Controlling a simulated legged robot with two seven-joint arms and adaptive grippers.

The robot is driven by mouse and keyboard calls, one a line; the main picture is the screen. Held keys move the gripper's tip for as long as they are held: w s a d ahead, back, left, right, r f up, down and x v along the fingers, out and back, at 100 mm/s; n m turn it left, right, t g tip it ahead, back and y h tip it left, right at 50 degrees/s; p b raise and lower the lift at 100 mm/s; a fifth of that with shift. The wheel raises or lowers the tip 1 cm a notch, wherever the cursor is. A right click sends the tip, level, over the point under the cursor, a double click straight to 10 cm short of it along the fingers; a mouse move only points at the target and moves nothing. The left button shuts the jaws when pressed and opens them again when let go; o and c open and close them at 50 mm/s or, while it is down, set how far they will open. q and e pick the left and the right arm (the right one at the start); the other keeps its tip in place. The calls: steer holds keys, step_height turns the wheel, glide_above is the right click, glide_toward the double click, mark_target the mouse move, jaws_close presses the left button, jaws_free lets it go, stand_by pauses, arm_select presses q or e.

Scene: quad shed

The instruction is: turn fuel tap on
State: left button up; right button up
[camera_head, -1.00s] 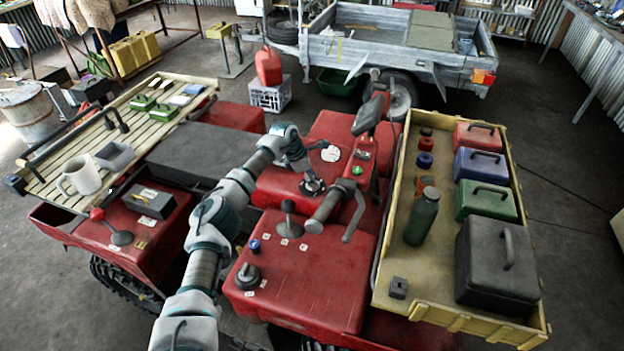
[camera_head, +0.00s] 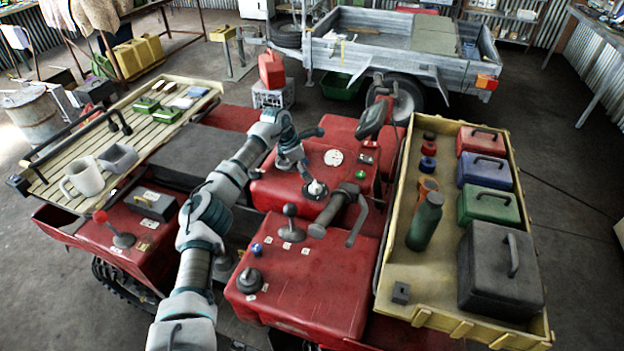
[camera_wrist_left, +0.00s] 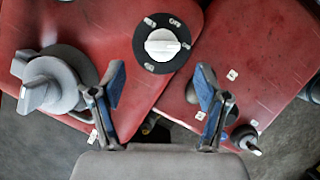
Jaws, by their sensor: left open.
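The fuel tap looks to be the round black dial with a pale knob (camera_wrist_left: 163,46) in the left wrist view. It has small white labels, one reading OFF; I cannot tell which label the knob points at. In the head view it shows on the red bodywork (camera_head: 316,189). My left gripper (camera_head: 304,177) is above and close to it. In the left wrist view the open gripper (camera_wrist_left: 161,69) has its two blue-padded fingers apart, with nothing between them. The knob lies just beyond the fingertips, roughly centred. My right gripper is not in view.
A grey handlebar grip (camera_head: 345,202) and a black-knobbed lever (camera_head: 291,222) stand close to the dial. A yellow tray (camera_head: 384,268) with boxes and a green bottle (camera_head: 425,220) lies to the right. A slatted rack (camera_head: 60,172) holding a mug is on the left.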

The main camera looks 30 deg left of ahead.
arm_select(q)
steer(key=v, duration=0.5)
steer(key=shift+a+r, duration=0.15)
stand_by(0.3)
